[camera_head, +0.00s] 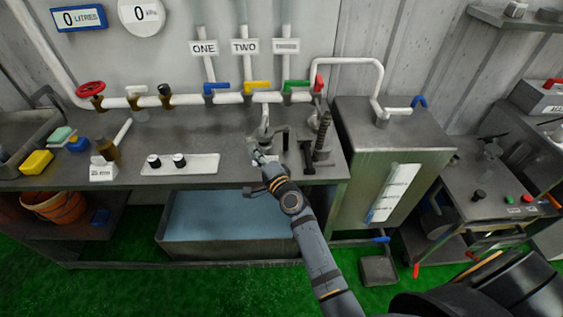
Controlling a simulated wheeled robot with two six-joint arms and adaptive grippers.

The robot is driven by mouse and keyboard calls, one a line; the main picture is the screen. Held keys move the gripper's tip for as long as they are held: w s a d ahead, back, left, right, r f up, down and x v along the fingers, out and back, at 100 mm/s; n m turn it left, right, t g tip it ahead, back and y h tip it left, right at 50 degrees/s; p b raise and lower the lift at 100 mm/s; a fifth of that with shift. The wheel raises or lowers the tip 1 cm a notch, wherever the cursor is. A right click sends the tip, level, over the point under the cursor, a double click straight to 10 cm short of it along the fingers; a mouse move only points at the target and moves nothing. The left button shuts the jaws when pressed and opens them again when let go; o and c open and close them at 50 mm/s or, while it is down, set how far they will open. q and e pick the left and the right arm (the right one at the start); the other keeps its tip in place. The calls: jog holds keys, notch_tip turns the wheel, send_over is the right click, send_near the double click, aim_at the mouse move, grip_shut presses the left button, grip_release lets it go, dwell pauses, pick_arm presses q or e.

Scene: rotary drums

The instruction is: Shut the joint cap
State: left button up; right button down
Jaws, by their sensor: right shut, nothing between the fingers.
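My right arm reaches up from the lower right, and my right gripper (262,158) is at the front part of the grey workbench (215,133). Its small fingers look shut and empty. A shiny metal fitting (265,126) stands just behind the gripper, under the pipes. I cannot tell whether it is the joint cap, or whether the gripper touches it. A dark coiled spring-like post (322,136) stands to its right. The gripper and wrist hide part of the bench top there. My left gripper is not in view.
Pipes with blue (215,87), yellow (257,85) and green (297,84) valve handles run along the wall behind. A white plate with two black knobs (180,163) lies left of the gripper. A metal cabinet (375,140) stands close on the right.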

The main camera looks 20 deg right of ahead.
jog(key=s+d, duration=0.1)
jog(key=s, duration=0.6)
jog(key=shift+s+d, duration=0.35)
jog(key=shift+s, duration=0.05)
jog(key=s+d+f+n+g, duration=0.1)
jog(key=s+f+n+g, duration=0.2)
jog(key=f, duration=0.8)
jog(key=s+d+f+n+g+h, duration=0.15)
jog(key=s+f, duration=0.35)
jog(key=f, duration=0.6)
jog(key=s+f+n+g, duration=0.3)
jog(key=s+f+g, duration=0.1)
jog(key=f, duration=0.8)
jog(key=s+d+f+n+g+h, duration=0.1)
jog(key=s+d+f+n+g, duration=0.1)
jog(key=s+f, duration=0.4)
jog(key=s+d+f+n+g, duration=0.3)
jog(key=s+d+f, duration=0.2)
jog(key=s, duration=1)
jog(key=s+d+f+n+g+h, duration=0.1)
jog(key=s+d+f+n+g, duration=0.2)
jog(key=s+f, duration=0.5)
jog(key=s, duration=0.3)
jog(key=shift+s+d+h, duration=0.15)
jog(key=shift+d+h, duration=0.2)
jog(key=shift+f+n, duration=0.1)
jog(key=shift+n, duration=0.15)
